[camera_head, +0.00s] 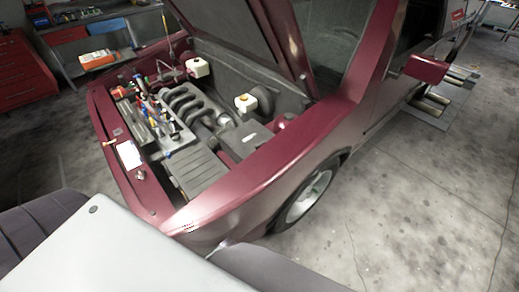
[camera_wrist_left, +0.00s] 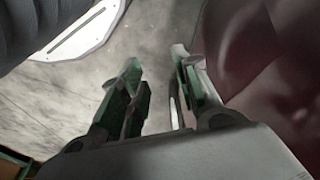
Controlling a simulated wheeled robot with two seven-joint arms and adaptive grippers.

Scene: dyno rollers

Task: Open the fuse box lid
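The dark red car (camera_head: 280,165) stands with its hood raised and its engine bay open. A dark grey, flat-topped box (camera_head: 248,138) sits in the bay near the right fender; it may be the fuse box, and its top looks closed. A larger ribbed dark cover (camera_head: 195,172) lies nearer the front. I cannot tell for sure which is the fuse box. My left gripper (camera_wrist_left: 155,62) shows only in the left wrist view. Its fingers are apart with nothing between them, beside dark red bodywork (camera_wrist_left: 270,60) and above the floor. My right gripper is in neither view.
Several tools (camera_head: 148,108) stand in the left part of the bay. A white paper (camera_head: 129,154) lies on the front panel. The raised hood (camera_head: 235,30) overhangs the rear of the bay. A workbench (camera_head: 90,45) and red cabinet (camera_head: 22,70) stand behind.

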